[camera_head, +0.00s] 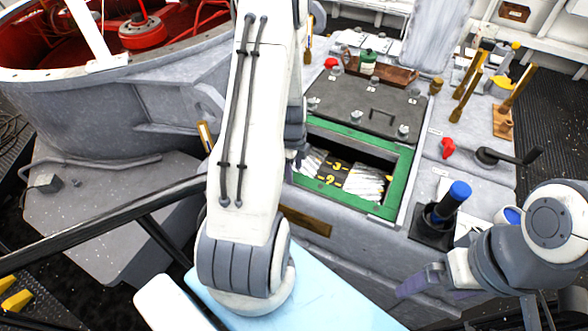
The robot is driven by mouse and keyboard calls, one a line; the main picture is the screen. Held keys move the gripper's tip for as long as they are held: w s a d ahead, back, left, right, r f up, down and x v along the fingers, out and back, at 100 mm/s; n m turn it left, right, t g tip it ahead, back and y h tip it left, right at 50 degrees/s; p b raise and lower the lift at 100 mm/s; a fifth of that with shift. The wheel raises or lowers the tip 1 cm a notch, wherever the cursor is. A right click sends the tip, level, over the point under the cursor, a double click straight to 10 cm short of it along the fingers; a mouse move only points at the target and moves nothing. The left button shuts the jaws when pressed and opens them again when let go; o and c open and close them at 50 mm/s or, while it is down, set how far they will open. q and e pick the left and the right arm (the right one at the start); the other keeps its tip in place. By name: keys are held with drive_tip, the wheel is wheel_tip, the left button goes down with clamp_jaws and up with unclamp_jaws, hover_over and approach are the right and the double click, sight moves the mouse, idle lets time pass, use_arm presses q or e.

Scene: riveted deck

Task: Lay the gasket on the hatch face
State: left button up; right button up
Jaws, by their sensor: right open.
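A green rectangular frame (403,178), which looks like the gasket, surrounds the hatch opening on the grey deck box. I cannot tell whether it lies flat on the hatch face (422,160) all round, as my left arm hides its left end. A dark grey hatch lid (345,98) with a handle lies behind the opening. My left gripper (293,165) is by the frame's left side, mostly hidden behind my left arm; its jaws cannot be made out. My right gripper (424,284) is open and appears empty, in front of the box at the lower right, apart from the frame.
A blue-handled tool (451,202) stands in a black holder right of the opening. A red knob (447,148) and a black crank (508,156) are beyond it. A brown tray (385,72) lies behind the lid. Striped plates (335,174) show inside the opening.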

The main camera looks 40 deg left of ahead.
use_arm(q)
drive_tip(key=shift+s+d+f, duration=0.2)
drive_tip(key=shift+s+f, duration=0.05)
drive_tip(key=shift+s, duration=0.25)
wheel_tip(320, 180, up, 10)
drive_tip(key=w+d+r+n+p, duration=0.1)
drive_tip(key=w+d+r+p, duration=0.1)
drive_tip(key=d+r, duration=0.6)
drive_tip(key=s+d+r+n+p, duration=0.1)
drive_tip(key=s+d+r+n, duration=0.2)
drive_tip(key=d, duration=0.6)
drive_tip(key=s+d+r+n+p, duration=0.1)
drive_tip(key=s+d+r, duration=0.2)
drive_tip(key=s+d, duration=0.45)
drive_tip(key=s+d+r+n+h, duration=0.1)
drive_tip(key=s+d+r+n, duration=0.1)
drive_tip(key=s+d, duration=0.4)
drive_tip(key=shift+s+d+r+n+g+p, duration=0.15)
drive_tip(key=shift+s+r+n+g+p, duration=0.15)
drive_tip(key=shift+s+n, duration=0.25)
